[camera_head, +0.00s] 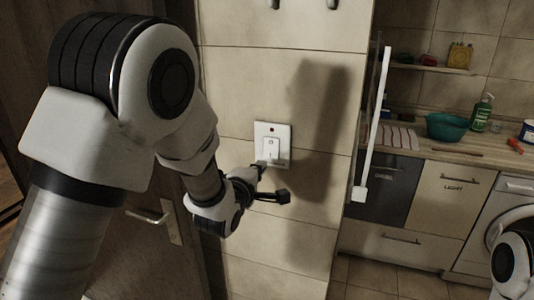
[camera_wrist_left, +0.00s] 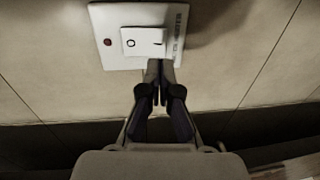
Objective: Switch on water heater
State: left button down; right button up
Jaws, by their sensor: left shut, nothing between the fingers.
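The water heater switch is a white wall plate (camera_head: 284,130) with a raised white rocker (camera_head: 271,146). In the left wrist view the plate (camera_wrist_left: 108,18) carries the rocker (camera_wrist_left: 141,40), marked with a small circle. A dark red, dim-looking indicator (camera_wrist_left: 107,42) sits beside the rocker, and dark print runs along the plate's other side. My left gripper (camera_head: 261,168) is shut and empty, at the lower edge of the plate. Its fingertips (camera_wrist_left: 160,70) are close to the rocker's edge; I cannot tell whether they touch. My right gripper is out of view.
A tiled wall (camera_head: 280,80) surrounds the switch. A wooden door with a metal handle (camera_head: 148,216) is at the left. A counter (camera_head: 470,152) at the right holds a teal bowl (camera_head: 446,127) and a green bottle (camera_head: 482,113). A washing machine (camera_head: 508,213) stands below it.

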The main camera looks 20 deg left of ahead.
aim_at(270, 157)
pick_arm(q)
jog(key=w+p, duration=0.2)
jog(key=w, duration=0.2)
jog(key=shift+w+f, duration=0.1)
jog(key=shift+w, duration=0.25)
jog(key=shift+w+d+f, duration=0.1)
jog(key=shift+w+f, duration=0.1)
jog(key=shift+w, duration=0.25)
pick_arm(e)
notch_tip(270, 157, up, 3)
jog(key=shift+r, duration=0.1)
